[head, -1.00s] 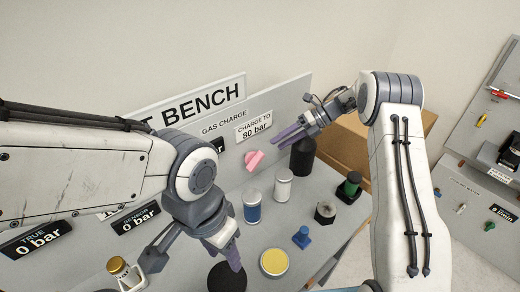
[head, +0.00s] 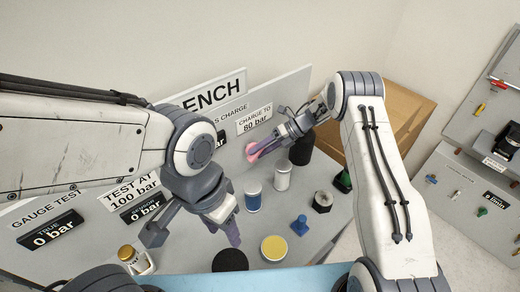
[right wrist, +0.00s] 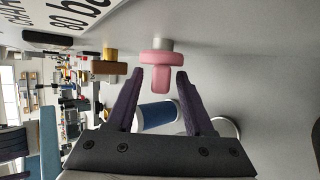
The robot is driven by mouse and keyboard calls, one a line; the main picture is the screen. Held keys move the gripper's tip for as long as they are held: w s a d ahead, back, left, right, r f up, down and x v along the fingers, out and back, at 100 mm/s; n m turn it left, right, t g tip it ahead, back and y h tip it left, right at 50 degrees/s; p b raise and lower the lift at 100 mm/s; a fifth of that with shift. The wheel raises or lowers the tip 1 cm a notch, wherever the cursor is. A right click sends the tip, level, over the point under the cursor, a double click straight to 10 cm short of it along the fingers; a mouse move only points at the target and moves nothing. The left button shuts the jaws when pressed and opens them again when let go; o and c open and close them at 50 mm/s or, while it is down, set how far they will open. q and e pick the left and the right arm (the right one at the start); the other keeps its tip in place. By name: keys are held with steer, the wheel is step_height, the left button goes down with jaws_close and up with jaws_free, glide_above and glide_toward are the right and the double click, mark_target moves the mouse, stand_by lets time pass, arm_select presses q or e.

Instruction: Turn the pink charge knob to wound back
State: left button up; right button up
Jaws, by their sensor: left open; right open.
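The pink charge knob (head: 252,152) sticks out of the upright panel below the gas charge label. In the head view my right gripper (head: 258,153) is at the knob and partly covers it. In the right wrist view the knob (right wrist: 160,72) stands just ahead of the open fingertips (right wrist: 160,72), centred between them; its bar reaches down to the fingertips. I cannot tell whether either finger touches it. My left gripper (head: 195,236) is open and empty over the bench, pointing down above a black round pad.
On the bench stand a blue-banded cylinder (head: 253,195), a white cylinder (head: 282,175), a black cylinder (head: 301,150), a hex nut piece (head: 322,201), a blue knobbed piece (head: 299,225) and a yellow disc (head: 273,248). A cardboard box (head: 395,115) is behind my right arm.

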jaws_close()
steer(key=shift+f+b, duration=0.15)
steer(key=shift+b, duration=0.25)
steer(key=y+b, duration=0.1)
steer(key=b, duration=0.4)
steer(key=shift+d+f+m+g+y, duration=0.1)
steer(key=shift+f+m+g+y, duration=0.2)
steer(key=shift+g+y, duration=0.1)
steer(key=shift+r+y+b, duration=0.15)
steer(key=shift+y+b, duration=0.15)
steer(key=shift+b, duration=0.15)
steer(key=shift+r, duration=0.15)
jaws_free()
